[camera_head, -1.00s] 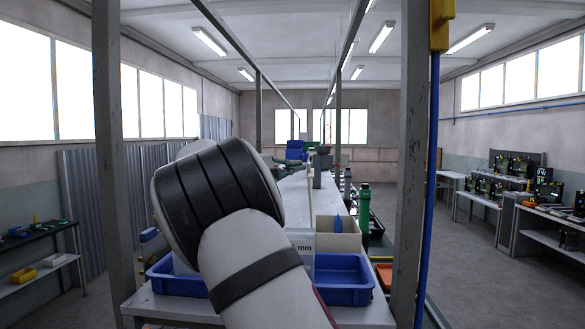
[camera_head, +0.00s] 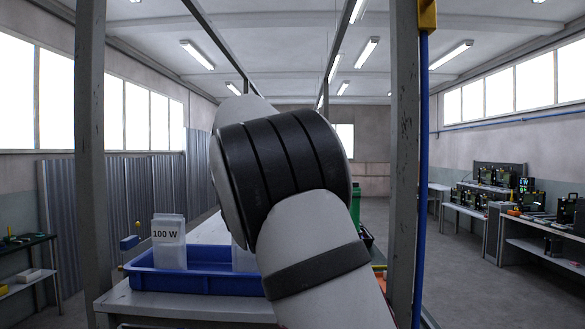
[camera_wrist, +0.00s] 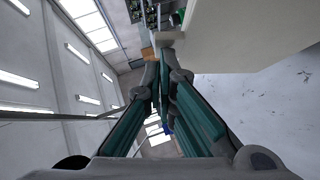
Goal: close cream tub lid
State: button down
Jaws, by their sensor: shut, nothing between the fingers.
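The cream tub and its lid cannot be made out in the head view now; my arm covers the middle of the bench, where an open cream box showed earlier. In the wrist view my gripper (camera_wrist: 163,62) has its fingers together with nothing between them. A large plain beige surface (camera_wrist: 250,35) fills the upper right of that view, close beside the fingertips. I cannot tell whether it is part of the tub, its lid or the bench. My gripper is hidden in the head view.
A blue tray (camera_head: 200,283) sits at the bench's left front, holding a pale box marked 100 W (camera_head: 168,243) and another pale box (camera_head: 243,259) partly behind my arm. A grey post (camera_head: 403,160) stands right of my arm. Open floor (camera_head: 480,270) lies to the right.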

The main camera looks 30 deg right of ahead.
jog(key=s+d+f+m+t+y+b, duration=0.2)
jog(key=s+d+f+y, duration=0.4)
jog(key=d+f, duration=0.5)
jog(key=shift+s+d+f+m+y+b, duration=0.35)
jog(key=shift+s+m+b, duration=0.2)
jog(key=shift+s+m, duration=0.6)
jog(key=shift+w, duration=0.15)
jog(key=shift+a+f, duration=0.1)
jog(key=shift+w+a+f+b, duration=0.25)
jog(key=shift+w+a+b, duration=0.2)
jog(key=shift+a, duration=0.15)
jog(key=shift+s, duration=0.1)
